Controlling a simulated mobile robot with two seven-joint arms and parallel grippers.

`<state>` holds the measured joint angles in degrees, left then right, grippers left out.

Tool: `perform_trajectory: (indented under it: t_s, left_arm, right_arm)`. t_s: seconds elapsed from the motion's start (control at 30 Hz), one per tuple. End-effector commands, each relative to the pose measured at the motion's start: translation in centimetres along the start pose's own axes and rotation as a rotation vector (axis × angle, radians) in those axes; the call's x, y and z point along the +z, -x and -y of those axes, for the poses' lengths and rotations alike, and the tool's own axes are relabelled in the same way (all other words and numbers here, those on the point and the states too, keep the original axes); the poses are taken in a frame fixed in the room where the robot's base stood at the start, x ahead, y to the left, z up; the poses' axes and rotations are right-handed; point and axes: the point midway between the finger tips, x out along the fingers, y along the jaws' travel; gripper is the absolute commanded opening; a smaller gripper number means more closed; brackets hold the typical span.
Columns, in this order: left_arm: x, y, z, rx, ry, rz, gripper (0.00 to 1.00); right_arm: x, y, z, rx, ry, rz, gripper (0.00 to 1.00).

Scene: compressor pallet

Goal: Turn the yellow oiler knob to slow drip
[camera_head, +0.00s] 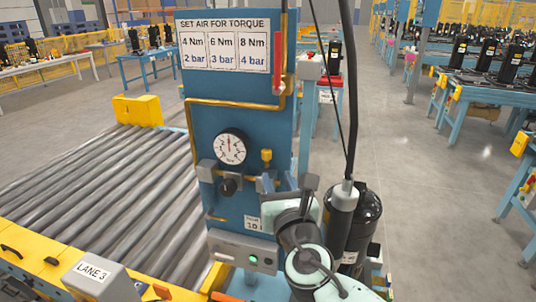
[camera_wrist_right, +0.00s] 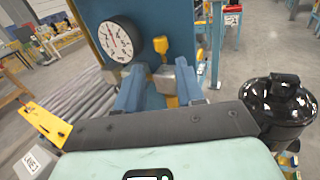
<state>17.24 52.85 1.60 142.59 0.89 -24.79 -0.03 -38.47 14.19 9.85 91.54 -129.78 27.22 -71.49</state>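The yellow oiler knob (camera_head: 266,155) stands upright on the blue panel (camera_head: 236,60), right of the round gauge (camera_head: 230,148). In the right wrist view the yellow knob (camera_wrist_right: 161,45) shows just past the fingertips, next to the gauge (camera_wrist_right: 120,40). My right gripper (camera_head: 268,184) is close below the knob in the head view. In the right wrist view its two blue fingers (camera_wrist_right: 160,80) stand apart, with a grey metal block and a yellow part seen around and between them. The knob is not gripped. My left gripper is not in view.
A black regulator knob (camera_head: 228,186) sits below the gauge. A black hanging tool (camera_head: 342,215) and a black compressor (camera_head: 366,210) stand just right of my right arm. A roller conveyor (camera_head: 90,190) lies left of the panel. The aisle floor at right is clear.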

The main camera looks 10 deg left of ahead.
Motion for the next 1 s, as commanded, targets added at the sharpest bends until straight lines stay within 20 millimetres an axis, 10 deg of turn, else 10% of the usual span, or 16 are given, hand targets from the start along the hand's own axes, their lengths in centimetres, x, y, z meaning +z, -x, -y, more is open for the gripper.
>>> perform_trajectory:
  t_s: [0.4, 0.93, 1.0]
  left_arm:
    - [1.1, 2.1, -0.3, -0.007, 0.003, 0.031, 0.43]
    - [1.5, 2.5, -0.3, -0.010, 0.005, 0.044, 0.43]
    - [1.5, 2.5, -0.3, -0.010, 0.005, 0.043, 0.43]
  right_arm:
    - [0.1, -8.4, 0.0, -0.001, 0.000, -0.002, 0.38]
    - [-0.1, -10.3, 0.0, 0.000, 0.000, -0.002, 0.38]
    - [-0.1, -10.3, 0.0, 0.000, 0.000, -0.002, 0.18]
